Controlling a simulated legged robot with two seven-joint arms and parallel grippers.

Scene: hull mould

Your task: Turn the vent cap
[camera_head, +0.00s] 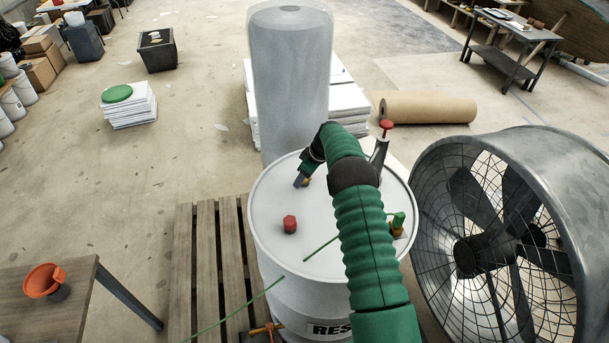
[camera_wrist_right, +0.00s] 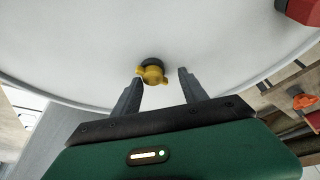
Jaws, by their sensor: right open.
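The white drum (camera_head: 268,205) stands upright on a wooden pallet, its lid facing up. A small yellow winged cap on a dark base, which looks like the vent cap (camera_wrist_right: 152,73), is near the lid's rim. My right gripper (camera_wrist_right: 155,84) is open, with one finger on each side of the yellow cap and a gap on both sides. In the head view my right gripper (camera_head: 302,183) is at the lid's far left part and mostly hides the yellow cap. A red hexagonal cap (camera_head: 290,224) is nearer on the lid. My left gripper is not in view.
A grey spout with a red top (camera_head: 386,125) rises at the lid's far right. A green and brass valve (camera_head: 397,222) is at the right rim. A large fan (camera_head: 500,235) stands close right; a tall grey cylinder (camera_head: 289,80) is behind.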

